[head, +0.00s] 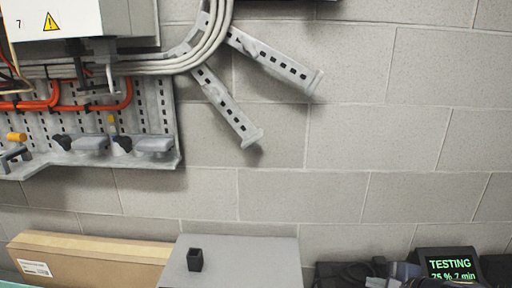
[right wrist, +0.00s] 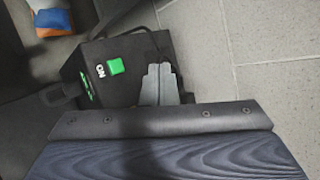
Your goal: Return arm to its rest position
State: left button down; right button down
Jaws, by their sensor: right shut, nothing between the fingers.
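My right gripper (right wrist: 160,70) shows in the right wrist view as two grey fingers side by side, shut with nothing between them. Its tips appear in front of the edge of a black box (right wrist: 115,82) with a lit green switch (right wrist: 116,66) marked ON; I cannot tell whether they touch it. In the head view, dark and grey parts crowd the bottom right edge, and the right gripper is hard to make out there. My left gripper is in neither view.
A grey block wall (head: 340,150) fills the back. At left are a cabinet (head: 75,20) and perforated panel (head: 155,110). Below stand a cardboard box (head: 90,258), a grey box (head: 240,262) with a black holder (head: 195,260), and a TESTING display (head: 450,265). A wood-grained surface (right wrist: 165,158) is close.

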jog(key=s+a+r+n+g+y, duration=0.2)
jog(key=s+a+r+n, duration=0.3)
jog(key=s+a+n, duration=0.55)
jog(key=s+f+n+g+h, duration=0.2)
jog(key=s+n, duration=0.5)
jog(key=s, duration=0.2)
notch_tip(320, 180, up, 33)
jog(key=p, duration=3.3)
jog(key=shift+s, duration=0.3)
